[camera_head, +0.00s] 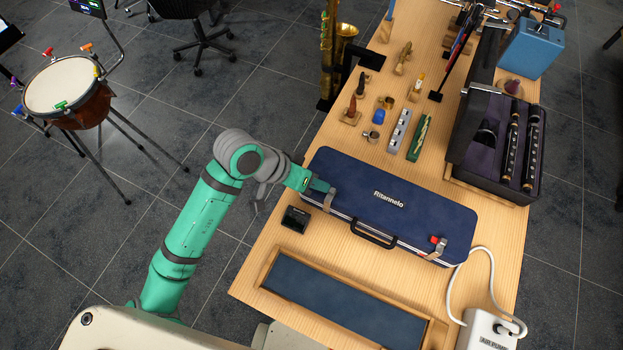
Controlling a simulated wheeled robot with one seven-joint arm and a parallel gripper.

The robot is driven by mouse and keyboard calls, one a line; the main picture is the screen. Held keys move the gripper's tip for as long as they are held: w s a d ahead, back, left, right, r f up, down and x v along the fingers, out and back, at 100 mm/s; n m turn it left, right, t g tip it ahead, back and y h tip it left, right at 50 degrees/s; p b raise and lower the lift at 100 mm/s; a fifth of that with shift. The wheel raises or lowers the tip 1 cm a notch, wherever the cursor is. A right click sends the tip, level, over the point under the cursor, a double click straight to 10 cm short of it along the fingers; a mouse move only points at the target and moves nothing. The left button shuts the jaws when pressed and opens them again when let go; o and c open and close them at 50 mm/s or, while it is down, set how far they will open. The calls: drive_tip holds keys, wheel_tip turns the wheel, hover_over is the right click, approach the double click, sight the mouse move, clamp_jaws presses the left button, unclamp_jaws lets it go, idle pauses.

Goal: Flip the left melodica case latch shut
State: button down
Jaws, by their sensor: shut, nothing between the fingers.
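The melodica case (400,203) is a long dark blue case with "Ritannelo" on its closed lid. It lies on the wooden table with its black handle (373,235) facing me. The left latch (328,201) is a grey metal piece at the left part of the front edge; whether it is up or flat is too small to tell. The right latch (438,246) shows metal with a red part. My gripper (331,190) is shut and empty, at the left latch and over the lid's left front edge. I cannot tell whether it touches.
A small black box (295,218) stands on the table just left of the case. A wooden tray with a blue lining (340,302) lies in front. A white air pump (490,328) with a hose is at the right. Small instruments and an open clarinet case (470,178) lie behind.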

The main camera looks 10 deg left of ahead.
idle(0.3)
drive_tip(key=a, duration=0.2)
drive_tip(key=w+a, duration=0.1)
drive_tip(key=a, duration=0.1)
drive_tip(key=shift+a+r, duration=0.2)
drive_tip(key=shift+a, duration=0.05)
drive_tip(key=v, duration=0.9)
drive_tip(key=shift+s+r, duration=0.2)
drive_tip(key=shift+s, duration=0.1)
drive_tip(key=shift+w, duration=0.15)
